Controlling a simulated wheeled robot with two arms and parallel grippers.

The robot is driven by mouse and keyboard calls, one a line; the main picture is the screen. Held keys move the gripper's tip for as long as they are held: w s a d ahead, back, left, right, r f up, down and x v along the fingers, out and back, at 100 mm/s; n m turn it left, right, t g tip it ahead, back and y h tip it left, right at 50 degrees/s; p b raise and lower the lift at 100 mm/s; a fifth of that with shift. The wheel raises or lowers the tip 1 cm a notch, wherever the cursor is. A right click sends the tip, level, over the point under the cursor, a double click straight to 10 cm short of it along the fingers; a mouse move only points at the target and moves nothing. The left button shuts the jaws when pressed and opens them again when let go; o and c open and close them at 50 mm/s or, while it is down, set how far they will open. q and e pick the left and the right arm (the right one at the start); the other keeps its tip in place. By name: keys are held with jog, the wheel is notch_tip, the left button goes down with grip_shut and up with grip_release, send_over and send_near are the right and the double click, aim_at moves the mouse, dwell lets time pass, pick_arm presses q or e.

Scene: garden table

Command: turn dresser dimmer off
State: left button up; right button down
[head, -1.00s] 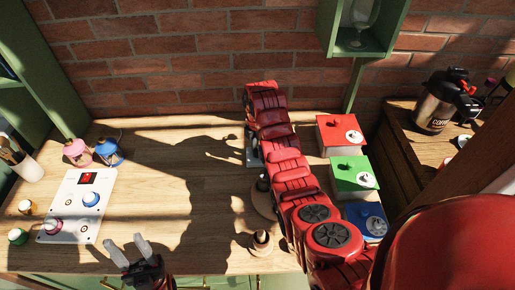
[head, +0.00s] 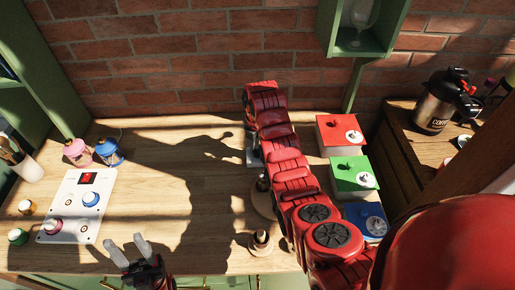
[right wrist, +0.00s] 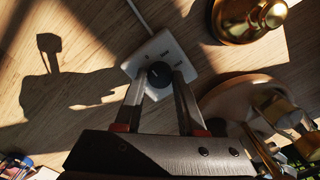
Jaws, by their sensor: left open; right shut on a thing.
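The dimmer is a small white plate (right wrist: 141,62) with a round black knob (right wrist: 160,73) and a cord running off its top in the right wrist view. My right gripper (right wrist: 161,80) is shut on the knob, with a finger at each side of it. In the head view my red right arm hides most of the dimmer and that gripper's fingertips. My left gripper (head: 130,252) is open and empty over the table's front edge, right of the white panel.
A white panel (head: 68,218) with knobs and two small lanterns, pink (head: 76,151) and blue (head: 109,151), are at the left. Red (head: 341,133), green (head: 353,173) and blue boxes stand right of my arm. A brass object (right wrist: 250,18) is near the dimmer.

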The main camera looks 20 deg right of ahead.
jog(key=c, duration=0.5)
grip_release()
notch_tip(320, 180, up, 9)
jog(key=p, duration=0.9)
notch_tip(320, 180, up, 7)
jog(key=p, duration=0.2)
send_over(257, 151)
jog(key=shift+r, duration=0.7)
jog(key=shift+s+f, duration=0.1)
